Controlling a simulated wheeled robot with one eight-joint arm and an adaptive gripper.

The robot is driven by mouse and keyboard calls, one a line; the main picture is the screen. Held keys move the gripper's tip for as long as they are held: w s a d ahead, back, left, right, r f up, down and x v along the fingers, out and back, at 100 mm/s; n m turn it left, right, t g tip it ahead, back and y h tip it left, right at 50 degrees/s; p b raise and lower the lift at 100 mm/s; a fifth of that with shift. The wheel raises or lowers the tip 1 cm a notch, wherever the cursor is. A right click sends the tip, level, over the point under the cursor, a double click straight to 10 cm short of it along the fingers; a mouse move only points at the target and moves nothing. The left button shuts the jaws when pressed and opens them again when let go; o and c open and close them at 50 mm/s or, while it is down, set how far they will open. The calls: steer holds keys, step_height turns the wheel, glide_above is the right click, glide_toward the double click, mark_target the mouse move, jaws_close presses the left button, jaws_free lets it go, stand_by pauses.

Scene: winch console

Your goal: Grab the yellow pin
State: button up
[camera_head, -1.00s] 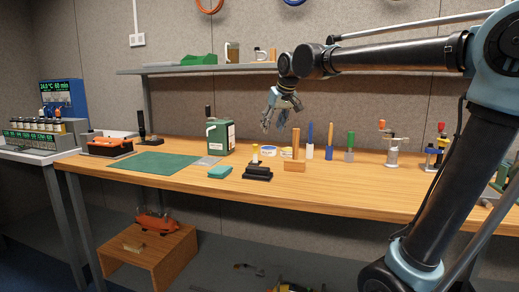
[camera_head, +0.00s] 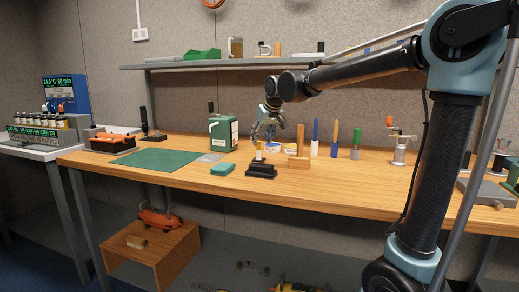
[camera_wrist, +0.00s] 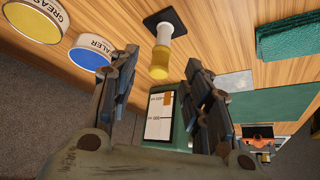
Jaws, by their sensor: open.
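The yellow pin (camera_head: 259,147) stands upright at a black stepped block (camera_head: 261,171) on the wooden bench. In the wrist view the pin (camera_wrist: 160,62) shows a yellow end and a white shank above a dark square base (camera_wrist: 165,24). My gripper (camera_head: 263,137) is open and empty, just above the pin in the head view. In the wrist view its two fingers (camera_wrist: 162,60) lie left and right of the pin's yellow end, with clear gaps on both sides. How far the fingertips are from the pin in depth is hard to tell.
The bench front is clear.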

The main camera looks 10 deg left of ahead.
mark_target(260, 142)
steer(key=shift+x, duration=2.8)
jaws_close()
